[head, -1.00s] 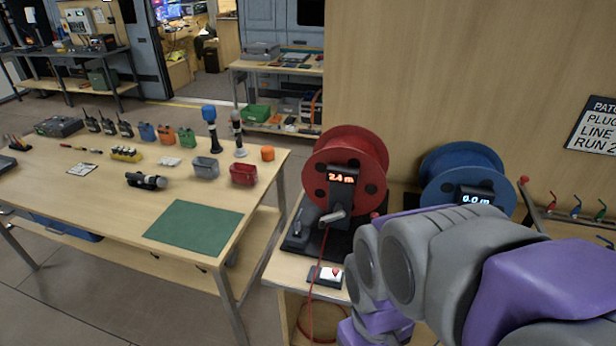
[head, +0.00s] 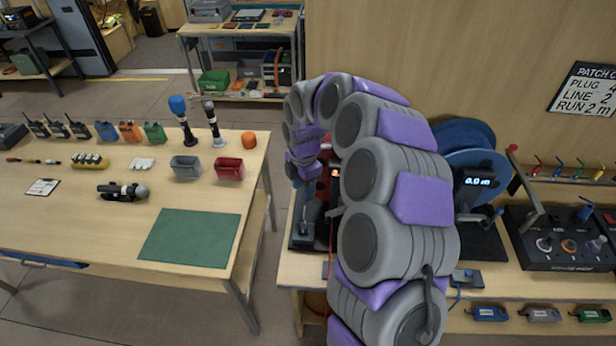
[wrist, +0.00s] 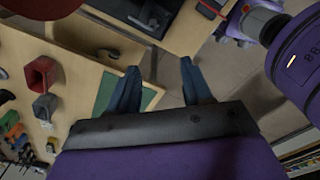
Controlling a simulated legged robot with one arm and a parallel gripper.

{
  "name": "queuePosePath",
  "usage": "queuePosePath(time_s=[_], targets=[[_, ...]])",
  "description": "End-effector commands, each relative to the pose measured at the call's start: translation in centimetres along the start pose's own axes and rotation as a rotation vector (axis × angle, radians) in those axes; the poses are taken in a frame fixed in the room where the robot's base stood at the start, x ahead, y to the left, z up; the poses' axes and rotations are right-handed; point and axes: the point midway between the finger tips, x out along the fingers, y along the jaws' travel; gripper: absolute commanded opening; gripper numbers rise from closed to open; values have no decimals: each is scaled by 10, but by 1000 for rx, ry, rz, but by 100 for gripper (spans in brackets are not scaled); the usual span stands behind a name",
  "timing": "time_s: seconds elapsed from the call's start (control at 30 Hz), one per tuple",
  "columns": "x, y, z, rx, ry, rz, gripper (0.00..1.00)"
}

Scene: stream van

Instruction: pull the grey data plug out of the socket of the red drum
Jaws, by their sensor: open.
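The red drum (head: 337,140) is almost wholly hidden behind my arm in the head view; only slivers of red and of its lit display show. A red rounded shape, which looks like the drum's edge, fills the top left corner of the wrist view (wrist: 40,7). I cannot make out the grey data plug or its socket in either view. My gripper (wrist: 159,88) is open and empty, its two blue-grey fingers apart. In the wrist view it points across the gap beside the wooden table, below the drum's dark base. In the head view the gripper is hidden by the arm.
The blue drum (head: 468,150) stands right of my arm, with a black control box (head: 565,237) farther right. On the left table lie a green mat (head: 189,238), a red bin (head: 229,169) and a grey bin (head: 186,167). A floor gap separates table and drum bench.

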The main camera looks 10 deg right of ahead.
Motion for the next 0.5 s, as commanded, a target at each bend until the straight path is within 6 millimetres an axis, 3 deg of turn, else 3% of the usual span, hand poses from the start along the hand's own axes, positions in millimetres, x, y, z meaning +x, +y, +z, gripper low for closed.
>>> queuePosePath(time_s=[0.13,0.33,0.5], targets=[[10,12,11,-82,-19,-5,49],[24,10,28,-105,-14,-1,49],[50,7,32,-104,-8,-3,49]])
